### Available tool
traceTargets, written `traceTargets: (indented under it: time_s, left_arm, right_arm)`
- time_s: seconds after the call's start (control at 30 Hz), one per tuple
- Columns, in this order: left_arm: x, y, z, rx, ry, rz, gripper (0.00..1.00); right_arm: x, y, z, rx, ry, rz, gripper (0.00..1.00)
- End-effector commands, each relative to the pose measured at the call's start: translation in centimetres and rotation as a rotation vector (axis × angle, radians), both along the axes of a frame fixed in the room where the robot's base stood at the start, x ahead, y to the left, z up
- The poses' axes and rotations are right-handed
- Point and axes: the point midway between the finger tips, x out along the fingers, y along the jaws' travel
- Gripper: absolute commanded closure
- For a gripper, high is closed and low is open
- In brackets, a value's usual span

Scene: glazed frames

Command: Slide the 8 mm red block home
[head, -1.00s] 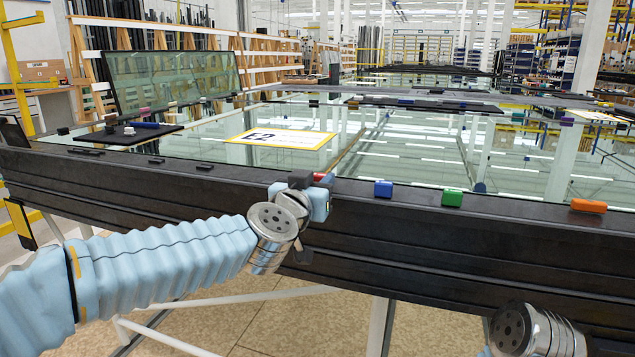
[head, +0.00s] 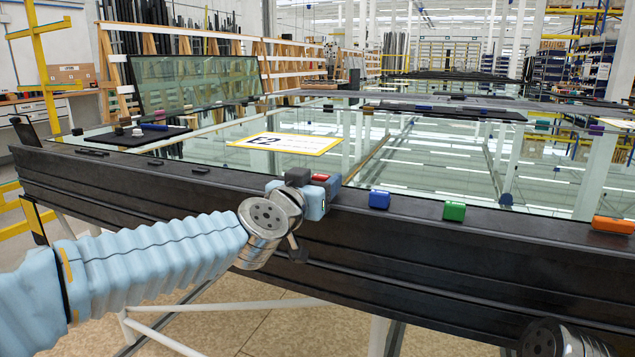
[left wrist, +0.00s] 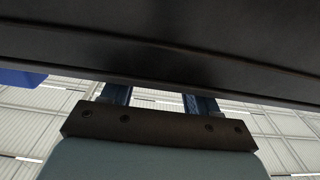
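A red block (head: 321,178) is at the near edge of the glass, on or just above the black frame rail (head: 150,192). I cannot tell whether it touches the rail. My left gripper (head: 314,188), with a light-blue body, is right at the red block, at the rail's edge. In the left wrist view its two dark-blue fingers (left wrist: 157,100) stand apart. Their tips are hidden behind the black rail (left wrist: 160,50), so I cannot see whether they hold the red block. Of my right arm only a metal joint shows at the lower right; its gripper is out of view.
A blue block (head: 379,199), a green block (head: 454,211) and an orange block (head: 612,224) sit along the rail to the right. The blue one also shows in the left wrist view (left wrist: 20,78). A sheet marked E2 (head: 285,143) lies on the glass. A dark mat (head: 110,138) lies at left.

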Motion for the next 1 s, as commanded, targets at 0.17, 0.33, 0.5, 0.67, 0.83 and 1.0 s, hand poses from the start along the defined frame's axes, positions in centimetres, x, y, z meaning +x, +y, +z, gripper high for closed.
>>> traceTargets:
  time_s: [0.17, 0.33, 0.5, 0.67, 0.83, 1.0]
  left_arm:
    - [-0.2, 0.0, -0.1, 0.0, 0.001, -0.001, 0.4]
    - [-2.2, 0.7, 0.0, -0.001, -0.002, 0.0, 0.4]
    - [-6.1, 2.0, 0.0, 0.0, -0.002, 0.0, 0.4]
    - [-9.7, 3.2, 0.1, 0.0, -0.002, 0.002, 0.4]
    - [-12.2, 4.0, 0.0, 0.001, -0.001, 0.0, 0.4]
    - [-13.1, 4.2, -0.1, 0.0, 0.001, -0.001, 0.4]
  right_arm:
    - [0.0, 0.0, 0.0, 0.0, 0.0, 0.0, 0.0]
    - [0.0, 0.0, -0.3, 0.0, 0.0, 0.0, 0.0]
    - [0.0, 0.0, -0.3, 0.0, 0.0, -0.001, 0.0]
    - [0.0, 0.0, -0.2, 0.0, 0.0, -0.001, 0.0]
    - [0.0, 0.0, 0.0, 0.0, 0.0, 0.0, 0.0]
    - [0.0, 0.0, 0.0, 0.0, 0.0, 0.0, 0.0]
